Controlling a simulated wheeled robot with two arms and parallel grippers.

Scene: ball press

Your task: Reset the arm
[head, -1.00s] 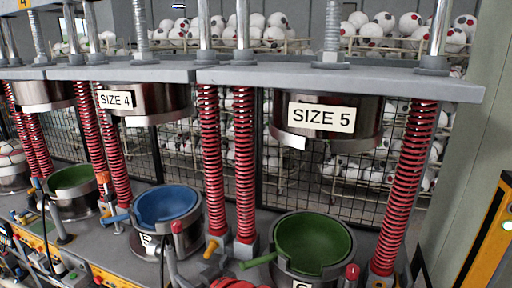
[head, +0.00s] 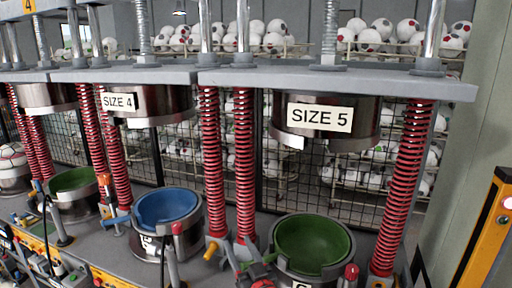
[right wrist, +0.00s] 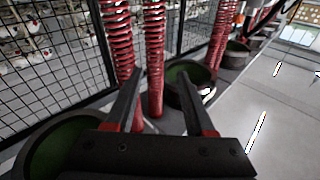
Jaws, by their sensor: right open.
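My right gripper (head: 243,256) shows low in the head view, beside the green handle of the size 5 press. In the right wrist view its two dark fingers with red parts (right wrist: 162,76) are spread apart, with nothing between them. The green lower mould (head: 313,242) of the size 5 press is open and looks empty. The upper mould (head: 325,120) labelled SIZE 5 hangs above it with a clear gap. My left gripper is not in view.
A blue mould (head: 167,207) and another green mould (head: 75,181) stand to the left. Red springs (head: 403,190) surround the press columns. A mesh fence (head: 285,175) and racks of balls stand behind. A yellow-edged cabinet (head: 485,235) is at the right.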

